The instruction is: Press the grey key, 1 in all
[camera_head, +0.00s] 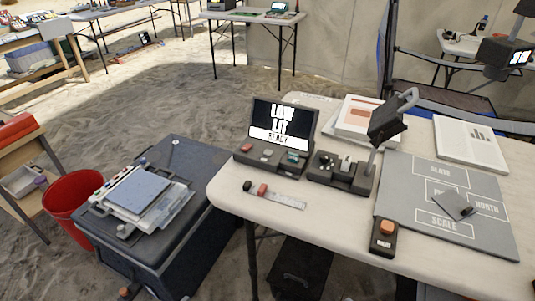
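A dark console (272,164) stands on the white table, with a raised screen (283,123) that reads "LOW LIT" above a "READY" bar. A row of keys lies in front of the screen. The left key (246,147) looks red, the middle one is the grey key (268,152), and the right key (293,156) looks teal. I cannot tell whether any key is pressed down. Neither of my grippers is in view, and nothing covers the keys.
A scale strip (286,201) lies in front. A box with an orange button (384,240) stands by a labelled grey mat (405,185).

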